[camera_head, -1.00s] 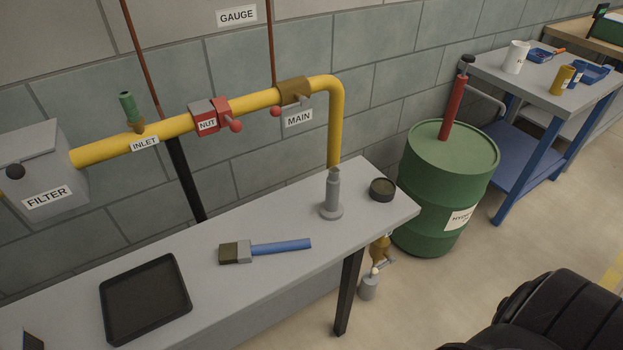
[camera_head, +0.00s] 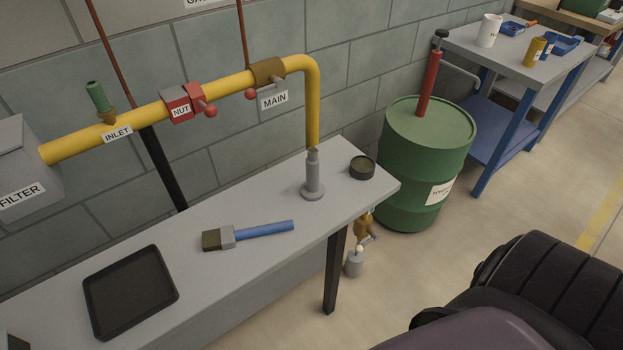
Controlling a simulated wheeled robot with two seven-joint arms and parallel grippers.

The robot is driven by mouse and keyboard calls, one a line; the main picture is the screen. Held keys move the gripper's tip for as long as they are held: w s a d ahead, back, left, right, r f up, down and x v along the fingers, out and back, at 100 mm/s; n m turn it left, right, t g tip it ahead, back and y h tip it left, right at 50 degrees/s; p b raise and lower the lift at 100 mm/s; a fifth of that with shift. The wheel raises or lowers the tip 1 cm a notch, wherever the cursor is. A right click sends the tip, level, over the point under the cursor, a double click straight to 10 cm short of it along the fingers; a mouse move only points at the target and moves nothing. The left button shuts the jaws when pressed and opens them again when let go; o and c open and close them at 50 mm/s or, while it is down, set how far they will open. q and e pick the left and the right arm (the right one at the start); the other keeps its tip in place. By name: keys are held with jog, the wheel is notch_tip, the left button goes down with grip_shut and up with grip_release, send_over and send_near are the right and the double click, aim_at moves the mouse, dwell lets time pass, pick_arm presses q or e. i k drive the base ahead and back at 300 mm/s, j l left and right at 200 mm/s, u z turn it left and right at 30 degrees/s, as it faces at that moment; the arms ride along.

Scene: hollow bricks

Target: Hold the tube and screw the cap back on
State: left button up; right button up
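A grey upright tube-like piece with a round base (camera_head: 313,178) stands on the light grey bench (camera_head: 265,203), near its right end. To its right, apart from it, is a small round black piece (camera_head: 362,168) with a raised rim; I cannot tell whether it is the cap or a shallow dish. Neither gripper is in view. Dark parts at the lower right seem to be my own arm or body.
A brush with a blue handle (camera_head: 264,229) and a black tray (camera_head: 130,290) lie on the bench. A yellow pipe (camera_head: 232,84) runs behind it and bends down. A green drum (camera_head: 428,160) and a blue-legged table (camera_head: 530,60) stand at the right. Floor shows in front.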

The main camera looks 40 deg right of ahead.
aim_at(312, 189)
jog(key=u, duration=1.5)
jog(key=z, duration=0.5)
jog(key=l+z, duration=0.1)
jog(key=z, duration=0.35)
jog(key=l+z, duration=0.1)
jog(key=z, duration=0.9)
jog(key=l+z, duration=0.1)
jog(key=z, duration=0.4)
jog(key=u, duration=1.7)
jog(key=i+j, duration=0.1)
jog(key=j, duration=0.25)
jog(key=i+j, duration=0.1)
jog(key=j, duration=0.25)
jog(key=i+j, duration=0.1)
jog(key=j, duration=0.25)
